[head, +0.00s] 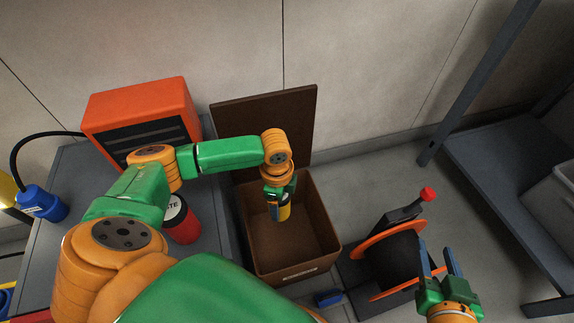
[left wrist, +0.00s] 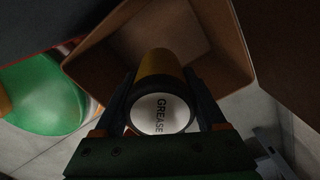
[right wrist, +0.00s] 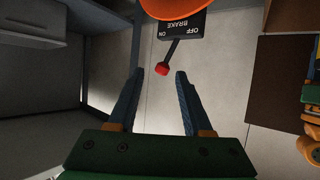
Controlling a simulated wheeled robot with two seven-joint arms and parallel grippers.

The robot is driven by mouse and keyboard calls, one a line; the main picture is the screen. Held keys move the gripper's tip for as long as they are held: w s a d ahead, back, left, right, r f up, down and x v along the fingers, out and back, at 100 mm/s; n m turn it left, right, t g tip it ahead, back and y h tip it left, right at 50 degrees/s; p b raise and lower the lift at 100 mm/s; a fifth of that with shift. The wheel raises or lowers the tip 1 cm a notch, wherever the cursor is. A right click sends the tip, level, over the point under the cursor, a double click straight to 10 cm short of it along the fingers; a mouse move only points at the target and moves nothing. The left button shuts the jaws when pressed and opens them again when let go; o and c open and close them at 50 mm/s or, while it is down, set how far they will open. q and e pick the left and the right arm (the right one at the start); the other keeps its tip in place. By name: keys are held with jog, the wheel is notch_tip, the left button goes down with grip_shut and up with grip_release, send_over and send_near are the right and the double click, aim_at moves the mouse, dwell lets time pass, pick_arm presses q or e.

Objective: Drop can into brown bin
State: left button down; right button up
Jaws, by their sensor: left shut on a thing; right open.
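My left gripper (head: 279,203) is shut on a yellow can with a dark rim. In the left wrist view the can (left wrist: 160,66) sits between the fingers, its white end marked GREASE facing the camera. In the head view the can (head: 284,212) hangs over the opening of the brown bin (head: 322,222). The bin also shows in the left wrist view (left wrist: 228,45), beyond the can. Its visible floor looks bare. My right gripper (head: 437,262) is open and empty, at the lower right; its spread fingers show in the right wrist view (right wrist: 158,100).
A brown lid or panel (head: 240,125) stands behind the bin. A grey bench (head: 85,185) at left bears an orange box (head: 140,105) and a red can (head: 184,226). An orange-rimmed reel (head: 390,258) with a red-knobbed lever stands right of the bin. A dark shelf (head: 510,170) is far right.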

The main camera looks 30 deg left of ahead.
pick_arm(q)
jog(key=shift+f, duration=0.25)
grip_release()
pick_arm(e)
jog(key=r+t, duration=0.1)
jog(key=w+r, duration=0.1)
jog(key=r, duration=0.1)
jog(key=r+t, duration=0.1)
jog(key=shift+w+a+r+t+y, duration=0.2)
jog(key=shift+w+a+t+y, duration=0.1)
jog(key=shift+w+a+y, duration=0.1)
